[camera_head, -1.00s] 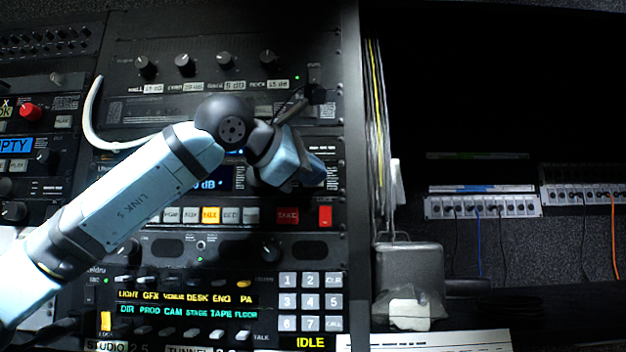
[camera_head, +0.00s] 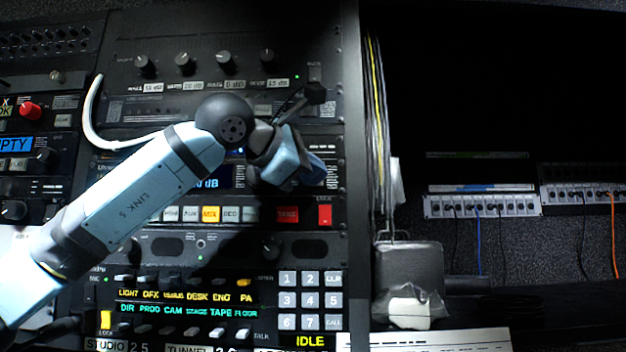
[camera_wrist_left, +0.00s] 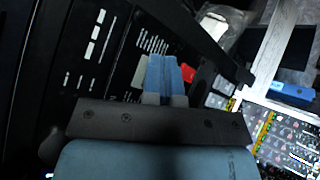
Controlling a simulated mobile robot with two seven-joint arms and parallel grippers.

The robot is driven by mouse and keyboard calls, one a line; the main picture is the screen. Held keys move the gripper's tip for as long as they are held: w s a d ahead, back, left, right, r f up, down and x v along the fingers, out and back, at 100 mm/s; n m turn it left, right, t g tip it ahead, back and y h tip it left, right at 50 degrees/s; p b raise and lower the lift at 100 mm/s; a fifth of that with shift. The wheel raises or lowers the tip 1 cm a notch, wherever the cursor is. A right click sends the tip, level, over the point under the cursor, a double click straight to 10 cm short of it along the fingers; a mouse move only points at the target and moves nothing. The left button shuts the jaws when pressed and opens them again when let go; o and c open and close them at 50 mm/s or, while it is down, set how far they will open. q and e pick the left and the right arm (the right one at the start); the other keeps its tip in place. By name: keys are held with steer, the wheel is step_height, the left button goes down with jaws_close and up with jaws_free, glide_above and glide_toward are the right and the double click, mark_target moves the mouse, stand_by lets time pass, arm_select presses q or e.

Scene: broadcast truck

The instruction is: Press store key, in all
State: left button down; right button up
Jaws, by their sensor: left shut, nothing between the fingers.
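My left gripper (camera_head: 315,170) is in front of the panel, above the right end of this row. Its blue fingers (camera_wrist_left: 163,76) are shut and empty in the left wrist view. A red part (camera_wrist_left: 189,74) shows just right of them, and I cannot tell whether they touch the panel. My right gripper is out of view.
A red switch (camera_head: 325,214) stands right of the key row. A keypad (camera_head: 310,301) and labelled intercom keys lie below. Knobs (camera_head: 225,62) line the upper panel. Cables (camera_head: 376,120) hang to the right, above a metal box (camera_head: 409,268).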

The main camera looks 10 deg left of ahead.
arm_select(q)
steer(key=shift+s+d+b, duration=0.1)
steer(key=shift+s+b, duration=0.2)
steer(key=shift+s, duration=0.3)
steer(key=s+b, duration=0.1)
steer(key=s, duration=0.1)
steer(key=s+d+b, duration=0.1)
steer(key=s, duration=0.2)
steer(key=shift+w+f, duration=0.1)
stand_by(0.9)
